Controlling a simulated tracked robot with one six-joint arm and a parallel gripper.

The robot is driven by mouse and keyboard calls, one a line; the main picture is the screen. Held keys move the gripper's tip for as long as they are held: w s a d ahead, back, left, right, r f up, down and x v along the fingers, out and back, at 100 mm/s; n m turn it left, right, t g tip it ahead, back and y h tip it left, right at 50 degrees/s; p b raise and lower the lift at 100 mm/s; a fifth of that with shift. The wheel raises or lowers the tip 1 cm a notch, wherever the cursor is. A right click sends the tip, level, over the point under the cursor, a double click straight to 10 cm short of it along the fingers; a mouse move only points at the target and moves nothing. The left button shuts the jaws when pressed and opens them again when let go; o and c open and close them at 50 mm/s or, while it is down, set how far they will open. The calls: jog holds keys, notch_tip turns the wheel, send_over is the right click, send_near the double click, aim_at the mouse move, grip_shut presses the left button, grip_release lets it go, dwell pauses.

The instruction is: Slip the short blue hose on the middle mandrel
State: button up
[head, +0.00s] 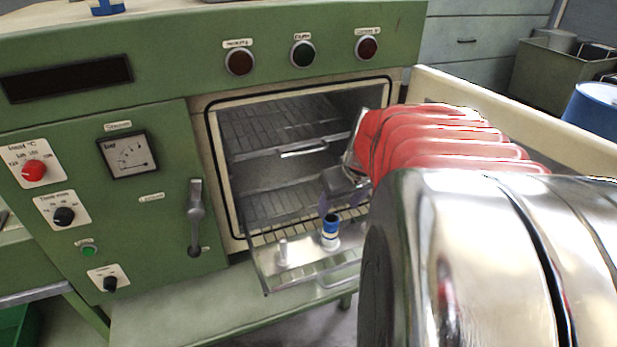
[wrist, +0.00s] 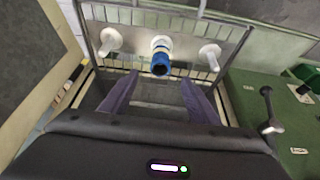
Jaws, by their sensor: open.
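The short blue hose (head: 330,225) stands upright around the middle mandrel, whose pale base (head: 330,243) shows below it. The hose also shows in the wrist view (wrist: 160,64), with its open end towards the camera. Bare white mandrels stand on either side in the wrist view, one at left (wrist: 110,41) and one at right (wrist: 210,53). In the head view one bare mandrel (head: 283,253) shows; the other is hidden. My gripper (wrist: 160,78) is open, its two purple fingers apart and clear of the hose. In the head view it is mostly hidden by my arm.
The mandrels stand on a metal tray (head: 302,272) pulled out of the open green oven (head: 150,215). Wire racks (head: 275,135) lie inside. The open oven door (head: 480,98) is at right, and a lever handle (head: 196,218) stands out at left.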

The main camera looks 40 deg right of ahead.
jog(key=v, duration=0.4)
dwell(0.9)
jog(key=s+a+n, duration=0.1)
jog(key=s+a, duration=0.1)
jog(key=a, duration=1.1)
jog(key=s+a+n+t+y, duration=0.1)
jog(key=s+a+n, duration=0.1)
jog(key=a, duration=1.1)
jog(key=shift+s+a+r, duration=0.2)
jog(key=shift+s+r, duration=0.05)
jog(key=shift+s, duration=0.3)
